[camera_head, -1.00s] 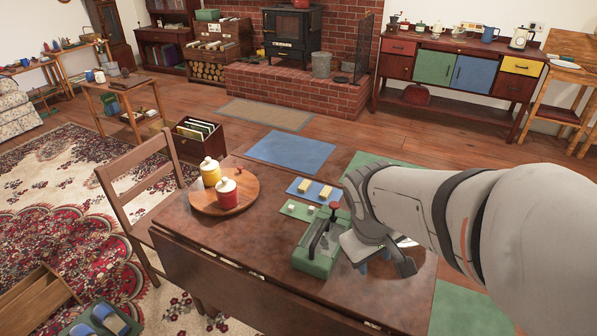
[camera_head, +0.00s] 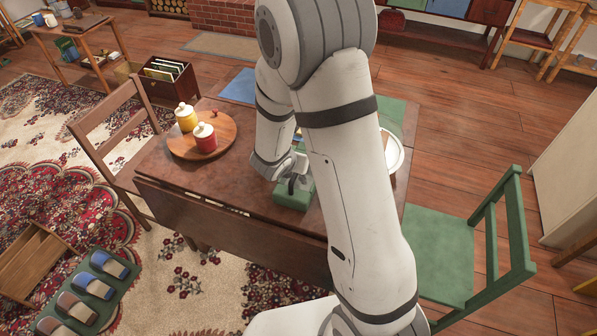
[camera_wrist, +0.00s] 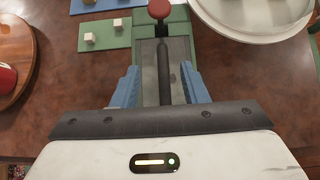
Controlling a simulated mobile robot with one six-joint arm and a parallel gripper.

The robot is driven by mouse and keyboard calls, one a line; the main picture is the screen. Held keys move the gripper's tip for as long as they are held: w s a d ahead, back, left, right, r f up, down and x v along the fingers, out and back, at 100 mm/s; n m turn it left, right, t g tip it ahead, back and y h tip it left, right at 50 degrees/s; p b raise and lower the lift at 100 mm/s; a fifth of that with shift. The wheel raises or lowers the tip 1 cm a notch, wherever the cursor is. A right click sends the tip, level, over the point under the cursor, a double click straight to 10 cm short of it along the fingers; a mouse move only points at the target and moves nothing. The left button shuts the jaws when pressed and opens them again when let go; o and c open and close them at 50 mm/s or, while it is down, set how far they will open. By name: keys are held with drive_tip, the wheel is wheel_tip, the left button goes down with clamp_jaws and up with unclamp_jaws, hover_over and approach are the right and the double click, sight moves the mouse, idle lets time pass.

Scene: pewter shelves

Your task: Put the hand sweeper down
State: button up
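A green box-like device (camera_head: 292,196) stands on the brown table, near its front edge. In the wrist view its black lever with a red knob (camera_wrist: 158,8) runs over a grey top. I cannot tell for sure that it is the hand sweeper; I see no other clear one. My gripper (camera_wrist: 162,85) is right above the device, its two blue fingers apart on either side of the lever. Gaps show between lever and fingers, and I see nothing held. In the head view my arm hides most of the gripper (camera_head: 285,168) and part of the device.
A wooden round tray (camera_head: 225,128) with a yellow jar (camera_head: 186,117) and a red jar (camera_head: 204,138) is left of the device. A white plate (camera_head: 395,155) lies to the right. A brown chair (camera_head: 110,133) and a green chair (camera_head: 440,258) flank the table.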

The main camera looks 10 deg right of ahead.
drive_tip(key=shift+p+x, duration=0.3)
drive_tip(key=shift+x, duration=3.3)
drive_tip(key=shift+d, duration=0.1)
drive_tip(key=shift+c, duration=0.4)
clamp_jaws()
